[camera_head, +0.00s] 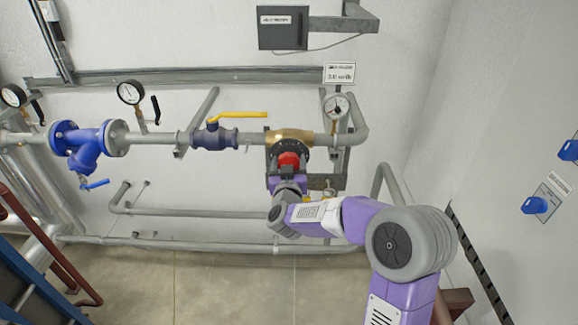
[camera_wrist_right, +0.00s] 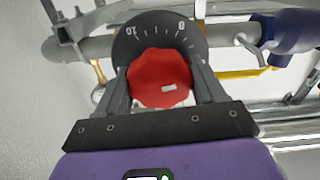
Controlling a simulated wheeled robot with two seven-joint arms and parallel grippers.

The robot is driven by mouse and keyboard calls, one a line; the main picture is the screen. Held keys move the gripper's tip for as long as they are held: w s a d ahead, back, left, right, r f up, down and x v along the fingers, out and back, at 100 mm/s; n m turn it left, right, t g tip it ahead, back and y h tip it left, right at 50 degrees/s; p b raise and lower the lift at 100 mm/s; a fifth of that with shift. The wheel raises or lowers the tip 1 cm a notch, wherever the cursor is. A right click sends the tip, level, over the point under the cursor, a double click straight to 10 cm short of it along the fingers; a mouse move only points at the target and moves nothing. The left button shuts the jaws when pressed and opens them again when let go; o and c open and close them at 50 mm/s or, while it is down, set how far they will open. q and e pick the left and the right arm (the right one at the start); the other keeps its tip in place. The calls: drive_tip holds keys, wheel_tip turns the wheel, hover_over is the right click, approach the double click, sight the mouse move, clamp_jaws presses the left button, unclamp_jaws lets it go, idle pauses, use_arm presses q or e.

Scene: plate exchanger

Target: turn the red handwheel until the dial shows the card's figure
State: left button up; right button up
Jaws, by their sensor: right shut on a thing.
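The red handwheel (camera_wrist_right: 160,79) fills the middle of the right wrist view, with a small pale mark on its face. It also shows in the head view (camera_head: 288,160) below the brass valve body (camera_head: 290,136). My right gripper (camera_wrist_right: 162,88) is shut on the handwheel, one finger on each side. My left gripper is not in view.
A yellow lever (camera_head: 238,115) on a blue valve (camera_head: 213,137) is left of the handwheel. A blue strainer (camera_head: 85,145) and two more gauges (camera_head: 130,92) are further left. Pipes run along the wall below. The floor (camera_head: 210,290) in front is bare.

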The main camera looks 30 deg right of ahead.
drive_tip(key=m+b, duration=0.5)
drive_tip(key=shift+f, duration=0.2)
drive_tip(key=m+b, duration=0.3)
drive_tip(key=shift+r+m+b, duration=0.15)
drive_tip(key=shift+m+b, duration=0.7)
drive_tip(key=shift+m, duration=0.35)
drive_tip(key=o, duration=1)
drive_tip(key=v, duration=0.7)
drive_tip(key=shift+s+a, duration=0.25)
